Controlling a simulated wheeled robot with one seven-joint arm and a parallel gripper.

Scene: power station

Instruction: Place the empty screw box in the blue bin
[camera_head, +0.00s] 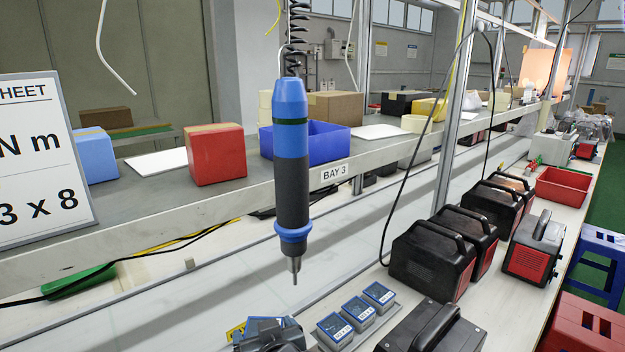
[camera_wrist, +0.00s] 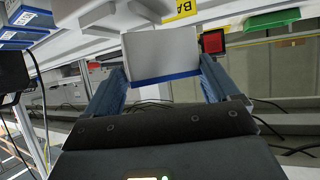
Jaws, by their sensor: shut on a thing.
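My gripper (camera_wrist: 162,78) is shut on a screw box (camera_wrist: 162,52), with one blue finger on each side. The box shows a plain grey face and a blue lower edge in the wrist view; I cannot see inside it. In the head view my gripper (camera_head: 268,335) is at the bottom edge, left of a row of blue labelled screw boxes (camera_head: 358,312), and the held box is not clearly made out there. The blue bin (camera_head: 333,148) stands on the grey shelf above the BAY 3 label, behind the hanging screwdriver and well above my gripper.
A blue-and-black screwdriver (camera_head: 291,170) hangs on a coiled cord in front of the shelf. A red box (camera_head: 216,154) stands left of the bin. Black-and-red cases (camera_head: 432,260) crowd the bench at right. A sheet sign (camera_head: 40,160) stands far left.

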